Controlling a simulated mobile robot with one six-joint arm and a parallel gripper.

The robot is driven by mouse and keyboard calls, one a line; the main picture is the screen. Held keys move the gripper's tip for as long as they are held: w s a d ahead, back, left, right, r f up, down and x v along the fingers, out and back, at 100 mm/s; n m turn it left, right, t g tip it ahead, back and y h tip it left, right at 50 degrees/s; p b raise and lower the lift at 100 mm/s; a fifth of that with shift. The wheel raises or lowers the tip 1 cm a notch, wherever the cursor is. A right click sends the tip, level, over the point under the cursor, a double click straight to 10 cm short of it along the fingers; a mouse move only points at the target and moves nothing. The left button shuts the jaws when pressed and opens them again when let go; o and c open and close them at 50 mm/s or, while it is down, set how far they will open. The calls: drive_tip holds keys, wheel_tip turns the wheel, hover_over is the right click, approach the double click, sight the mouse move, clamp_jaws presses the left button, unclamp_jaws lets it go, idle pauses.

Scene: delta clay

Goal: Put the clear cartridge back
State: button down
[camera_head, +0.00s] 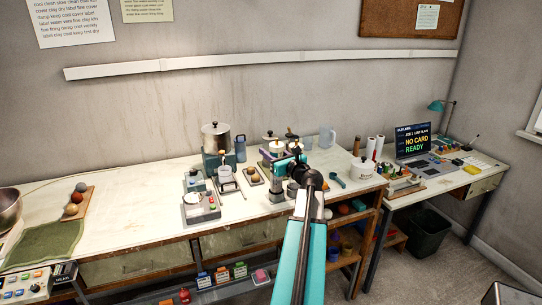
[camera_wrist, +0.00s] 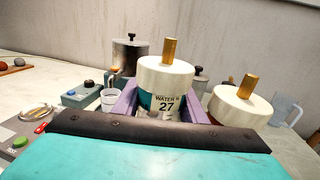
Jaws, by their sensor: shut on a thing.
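I cannot make out where the held cartridge's place is.
A steel pot (camera_head: 215,136) stands behind, to the left. A small device with coloured buttons (camera_head: 201,208) is at the front left. A clear jug (camera_head: 327,137) and a white lidded pot (camera_head: 362,169) are to the right.

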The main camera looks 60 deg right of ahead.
drive_tip(key=shift+f, duration=0.85)
drive_tip(key=c, duration=1.4)
unclamp_jaws()
drive_tip(key=b+v, duration=0.2)
drive_tip(key=v, duration=1)
drive_tip(key=shift+a, duration=0.1)
